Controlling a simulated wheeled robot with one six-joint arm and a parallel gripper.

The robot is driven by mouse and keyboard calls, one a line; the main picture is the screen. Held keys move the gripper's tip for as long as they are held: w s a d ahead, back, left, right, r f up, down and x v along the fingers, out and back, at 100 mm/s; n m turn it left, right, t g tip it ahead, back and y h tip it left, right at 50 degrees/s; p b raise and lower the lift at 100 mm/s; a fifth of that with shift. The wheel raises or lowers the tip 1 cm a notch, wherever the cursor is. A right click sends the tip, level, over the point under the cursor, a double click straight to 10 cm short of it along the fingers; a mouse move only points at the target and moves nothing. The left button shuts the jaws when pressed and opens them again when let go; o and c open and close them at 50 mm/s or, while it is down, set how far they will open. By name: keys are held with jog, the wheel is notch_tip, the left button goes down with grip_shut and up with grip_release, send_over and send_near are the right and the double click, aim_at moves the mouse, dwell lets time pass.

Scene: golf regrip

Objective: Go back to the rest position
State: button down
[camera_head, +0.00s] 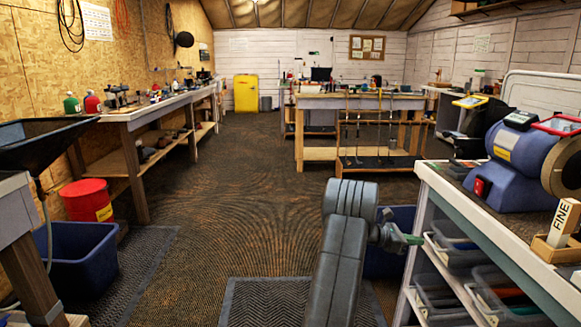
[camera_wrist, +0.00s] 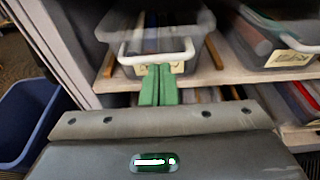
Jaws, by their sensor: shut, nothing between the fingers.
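My gripper (camera_head: 414,240) shows in the head view at the end of my grey arm, beside the left end of the right-hand bench's shelves. In the wrist view my gripper's two green fingers (camera_wrist: 158,84) are shut together with nothing between them. They point at a clear bin (camera_wrist: 195,62) with a white handle on the shelf. I cannot tell whether the fingertips touch the bin or its handle.
The right bench (camera_head: 478,222) carries a blue grinder (camera_head: 520,150) and a block marked FINE (camera_head: 563,222). A blue tub (camera_head: 398,216) stands on the floor beside my arm; another blue tub (camera_head: 82,262) is at left. The middle floor (camera_head: 240,180) is clear.

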jog(key=shift+d+f, duration=0.2)
jog(key=shift+d, duration=1.05)
jog(key=shift+a, duration=0.1)
